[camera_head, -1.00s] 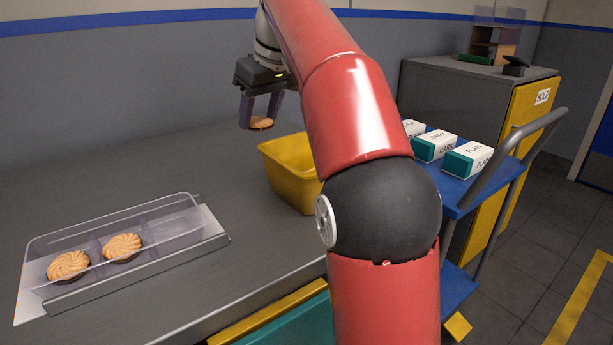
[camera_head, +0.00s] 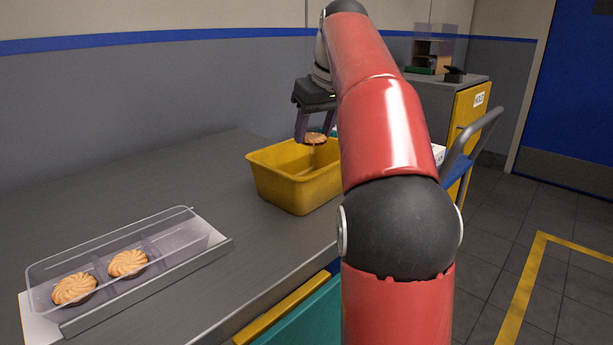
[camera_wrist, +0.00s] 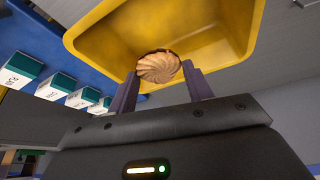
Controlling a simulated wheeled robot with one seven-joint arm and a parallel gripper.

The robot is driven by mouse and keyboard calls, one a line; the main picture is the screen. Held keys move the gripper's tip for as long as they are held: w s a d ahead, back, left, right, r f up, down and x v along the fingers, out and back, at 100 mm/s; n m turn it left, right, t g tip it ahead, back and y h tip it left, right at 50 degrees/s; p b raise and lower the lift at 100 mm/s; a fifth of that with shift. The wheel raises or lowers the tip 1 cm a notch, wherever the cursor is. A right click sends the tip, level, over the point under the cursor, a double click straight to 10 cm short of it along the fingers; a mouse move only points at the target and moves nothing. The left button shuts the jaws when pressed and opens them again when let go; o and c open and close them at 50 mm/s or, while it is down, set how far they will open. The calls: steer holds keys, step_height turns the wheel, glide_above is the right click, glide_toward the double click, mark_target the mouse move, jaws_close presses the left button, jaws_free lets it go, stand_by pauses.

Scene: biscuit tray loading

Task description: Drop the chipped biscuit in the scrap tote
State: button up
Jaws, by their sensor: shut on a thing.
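The biscuit (camera_head: 314,138) is round, swirled and golden brown, held between the fingers of my gripper (camera_head: 315,137). It also shows in the wrist view (camera_wrist: 158,67), between the fingertips (camera_wrist: 160,76); I cannot make out a chip on its edge. The scrap tote is the yellow bin (camera_head: 279,191) on the counter. In the head view the gripper and biscuit are above the tote's far part. In the wrist view the tote (camera_wrist: 225,50) lies behind the biscuit, and its inside looks empty where visible. My arm hides the tote's right end in the head view.
A clear tray (camera_head: 190,229) with two whole-looking biscuits (camera_head: 74,289) and an empty section sits at the front left of the counter. A blue cart (camera_head: 457,170) stands to the right; the wrist view shows several white and teal cartons (camera_wrist: 55,86) on it.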

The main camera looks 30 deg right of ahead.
steer(key=shift+f, duration=0.75)
steer(key=o, duration=0.8)
steer(key=shift+c, duration=0.2)
steer(key=p+v, duration=0.1)
steer(key=v, duration=0.6)
steer(key=shift+r, duration=0.45)
steer(key=shift+s, duration=0.1)
